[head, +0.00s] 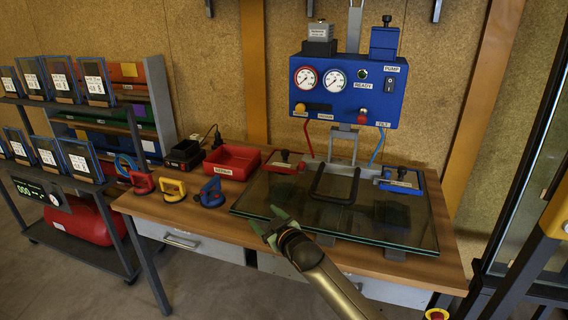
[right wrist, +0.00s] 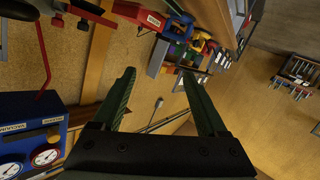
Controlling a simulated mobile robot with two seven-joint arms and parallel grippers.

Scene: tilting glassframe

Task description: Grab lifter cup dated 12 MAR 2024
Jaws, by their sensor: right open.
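Three lifter cups stand in a row at the table's left front in the head view: a red one (head: 142,183), a yellow one (head: 173,189) and a blue one (head: 211,192). No date can be read on any of them. My right gripper (head: 267,218) is open and empty over the left front edge of the glass pane, to the right of the blue cup and apart from it. Its two green fingers (right wrist: 158,76) are spread in the right wrist view. My left gripper is not in view.
A glass pane (head: 272,196) with a black handle (head: 335,184) covers the table's right part. A red tray (head: 232,161) and a dark charger (head: 184,155) stand behind the cups. A blue gauge panel (head: 347,92) rises at the back. A shelf rack (head: 60,160) stands left.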

